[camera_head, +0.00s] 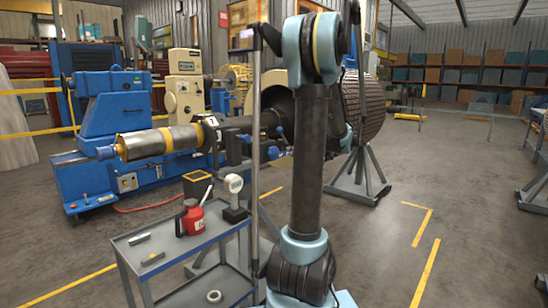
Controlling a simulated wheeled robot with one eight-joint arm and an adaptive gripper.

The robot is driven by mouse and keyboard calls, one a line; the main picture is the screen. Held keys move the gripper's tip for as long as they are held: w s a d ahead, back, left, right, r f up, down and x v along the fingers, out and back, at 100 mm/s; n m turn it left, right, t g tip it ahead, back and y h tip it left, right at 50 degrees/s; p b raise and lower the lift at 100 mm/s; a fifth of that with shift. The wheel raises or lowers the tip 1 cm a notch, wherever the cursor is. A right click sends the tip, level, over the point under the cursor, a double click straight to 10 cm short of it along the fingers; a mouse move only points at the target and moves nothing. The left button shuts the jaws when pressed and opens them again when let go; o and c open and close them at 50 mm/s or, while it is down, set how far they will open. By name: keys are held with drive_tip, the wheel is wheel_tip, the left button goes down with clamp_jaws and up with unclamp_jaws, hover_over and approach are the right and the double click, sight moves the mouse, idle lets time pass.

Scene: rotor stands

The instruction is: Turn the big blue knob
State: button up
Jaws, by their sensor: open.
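Two small blue knob-like parts show just left of my arm, one upper (280,130) and one lower (272,153), beside the dark shaft. The lower one looks a little larger. I cannot tell for sure which is the big blue knob. My upright arm stands close to them in the picture and covers what lies behind it. My gripper cannot be made out; the far part of my arm is largely hidden behind its upright link.
A grey cart (135,268) stands at front left with a red can (191,221) and a white dial gauge (234,187). A blue lathe (100,185) holds a metal roll (150,143). A dark rotor (362,105) rests on a grey stand (360,178).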

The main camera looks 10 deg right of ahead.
sight(275, 153)
drive_tip(key=x, duration=1.7)
drive_tip(key=c, duration=1.1)
